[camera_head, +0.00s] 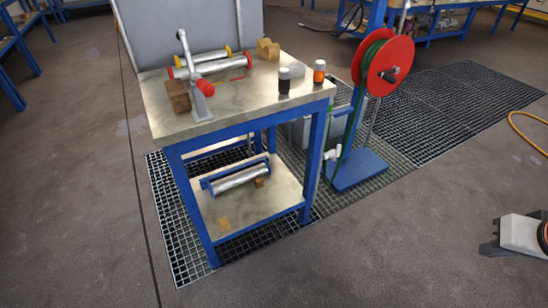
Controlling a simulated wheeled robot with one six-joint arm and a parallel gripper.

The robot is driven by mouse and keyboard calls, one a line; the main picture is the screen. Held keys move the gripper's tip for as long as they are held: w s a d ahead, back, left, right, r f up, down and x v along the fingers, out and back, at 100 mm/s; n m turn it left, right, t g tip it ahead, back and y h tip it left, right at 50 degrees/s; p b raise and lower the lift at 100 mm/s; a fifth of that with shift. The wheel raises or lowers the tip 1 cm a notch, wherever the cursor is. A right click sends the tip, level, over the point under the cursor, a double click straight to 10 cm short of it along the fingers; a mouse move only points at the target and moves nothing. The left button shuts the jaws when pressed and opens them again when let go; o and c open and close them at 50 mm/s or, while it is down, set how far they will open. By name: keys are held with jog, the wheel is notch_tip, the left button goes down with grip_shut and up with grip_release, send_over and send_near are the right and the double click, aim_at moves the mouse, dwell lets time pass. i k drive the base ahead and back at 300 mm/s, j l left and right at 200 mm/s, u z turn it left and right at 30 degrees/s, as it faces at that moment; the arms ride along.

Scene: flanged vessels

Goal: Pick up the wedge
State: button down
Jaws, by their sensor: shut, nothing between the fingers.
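Several wooden pieces show, and I cannot tell which one is the wedge. A small pale piece (223,224) lies at the front left of the lower shelf. A brown piece (259,182) sits beside the metal cylinder on that shelf. On the tabletop, a brown block (178,96) is at the left edge and a notched light block (268,49) is at the back. My gripper (488,250), pale with dark fingers, is at the lower right edge, over the floor. It is shut and empty, well apart from the table and all the wooden pieces.
Floor in front is clear.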

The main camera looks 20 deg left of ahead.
aim_at(224, 224)
jog(key=u, duration=1.55)
jog(key=i+l+u, duration=0.1)
jog(key=l, duration=1.55)
jog(key=i+u, duration=0.05)
